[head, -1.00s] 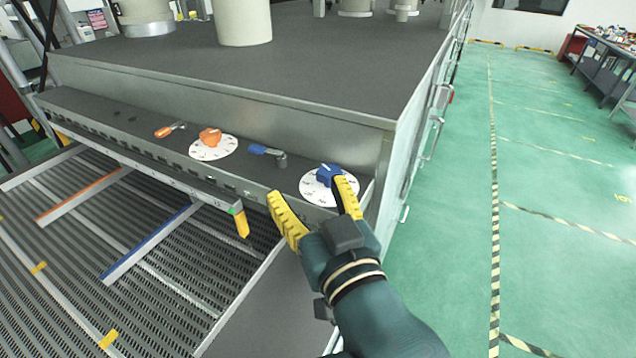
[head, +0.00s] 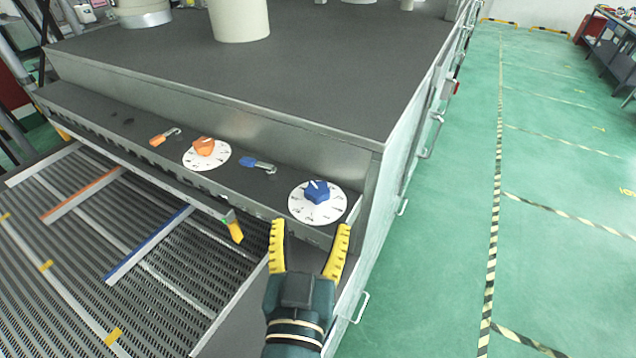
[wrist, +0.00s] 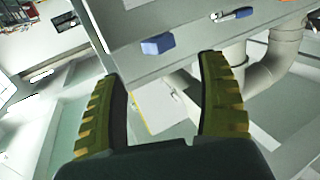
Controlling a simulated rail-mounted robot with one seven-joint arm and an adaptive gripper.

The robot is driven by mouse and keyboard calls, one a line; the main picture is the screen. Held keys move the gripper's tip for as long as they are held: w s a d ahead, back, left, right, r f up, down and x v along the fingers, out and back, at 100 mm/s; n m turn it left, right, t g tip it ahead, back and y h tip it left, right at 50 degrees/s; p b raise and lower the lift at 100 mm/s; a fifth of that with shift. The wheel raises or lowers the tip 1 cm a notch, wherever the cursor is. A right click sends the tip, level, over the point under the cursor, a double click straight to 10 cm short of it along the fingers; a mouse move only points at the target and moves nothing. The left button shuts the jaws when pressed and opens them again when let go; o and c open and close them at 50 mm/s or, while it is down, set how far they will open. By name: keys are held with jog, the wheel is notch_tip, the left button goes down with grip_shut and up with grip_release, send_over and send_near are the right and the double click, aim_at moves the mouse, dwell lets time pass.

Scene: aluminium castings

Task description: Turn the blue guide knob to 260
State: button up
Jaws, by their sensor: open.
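The blue guide knob (head: 317,191) sits on a round white dial (head: 304,211) with dark markings, at the right end of the machine's ledge. A pale pointer line shows on its top. My gripper (head: 309,232) is open and empty, in front of the dial and apart from the knob, with its yellow fingers spread. In the wrist view the open fingers (wrist: 165,95) frame only background. A blue block-like shape (wrist: 158,44) shows beyond them, on a grey ledge; it looks like the knob. The dial's numbers are too small to read.
An orange knob (head: 204,146) on its own dial (head: 192,161) and a blue-handled lever (head: 257,164) lie left along the ledge. An orange-handled lever (head: 160,139) is farther left. The slatted bed (head: 180,285) with blue and orange bars lies below. Green floor at right is clear.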

aim_at(317, 190)
jog(key=w, duration=0.5)
jog(key=w+d, duration=0.1)
jog(key=w, duration=0.2)
jog(key=shift+w+p, duration=0.25)
jog(key=shift+p, duration=0.15)
jog(key=c, duration=1.2)
jog(key=y+p, duration=0.1)
jog(key=p, duration=0.1)
jog(key=shift+r+n+p, duration=0.4)
jog(key=shift+f+n+y+p, duration=0.25)
jog(key=shift+n+y+p, duration=0.15)
jog(key=shift+y+p, duration=0.4)
jog(key=o, duration=1.2)
jog(key=shift+f, duration=0.1)
jog(key=shift+s, duration=0.15)
